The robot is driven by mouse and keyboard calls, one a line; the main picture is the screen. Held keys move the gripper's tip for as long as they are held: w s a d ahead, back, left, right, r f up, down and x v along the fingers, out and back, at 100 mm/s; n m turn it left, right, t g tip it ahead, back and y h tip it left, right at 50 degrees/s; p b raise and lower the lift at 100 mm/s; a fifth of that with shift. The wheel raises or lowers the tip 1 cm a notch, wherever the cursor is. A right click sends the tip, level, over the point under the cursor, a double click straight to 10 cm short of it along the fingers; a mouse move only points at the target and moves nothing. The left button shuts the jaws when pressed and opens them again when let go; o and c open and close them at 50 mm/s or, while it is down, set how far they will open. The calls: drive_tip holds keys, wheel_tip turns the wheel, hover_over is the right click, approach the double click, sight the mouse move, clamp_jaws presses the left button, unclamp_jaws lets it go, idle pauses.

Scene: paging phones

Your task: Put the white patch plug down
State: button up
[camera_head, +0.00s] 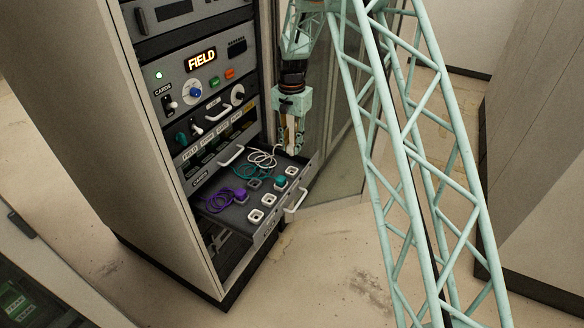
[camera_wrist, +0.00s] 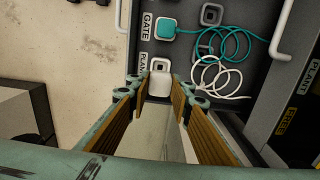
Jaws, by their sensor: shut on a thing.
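The white patch plug (camera_wrist: 159,84) sits between my gripper's fingertips (camera_wrist: 160,92) in the wrist view. My gripper is shut on it. The plug is at the near edge of a white-rimmed socket (camera_wrist: 160,64) beside a partly covered label starting "PLAN". I cannot tell whether it touches the socket or hangs above it. Its white cord (camera_wrist: 221,82) lies coiled to the right on the drawer. In the head view my gripper (camera_head: 294,147) points down over the drawer's back right corner, near the white cord (camera_head: 262,158). The plug is hard to make out there.
The open drawer (camera_head: 233,213) holds a teal plug (camera_head: 280,182) with a teal cord, a purple plug (camera_head: 240,195) with a purple cord, and several white-rimmed sockets. Drawer handles (camera_head: 296,201) stick out. The cabinet front (camera_head: 200,85) rises behind. Floor is clear in front.

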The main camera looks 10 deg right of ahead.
sight(292, 155)
drive_tip(key=shift+f, duration=2.6)
drive_tip(key=shift+f, duration=1.9)
drive_tip(key=shift+f+b, duration=0.25)
drive_tip(key=shift+b, duration=0.15)
drive_tip(key=o, duration=0.9)
drive_tip(key=shift+r, duration=0.1)
drive_tip(key=shift+r+p, duration=0.45)
drive_tip(key=shift+r, duration=5.7)
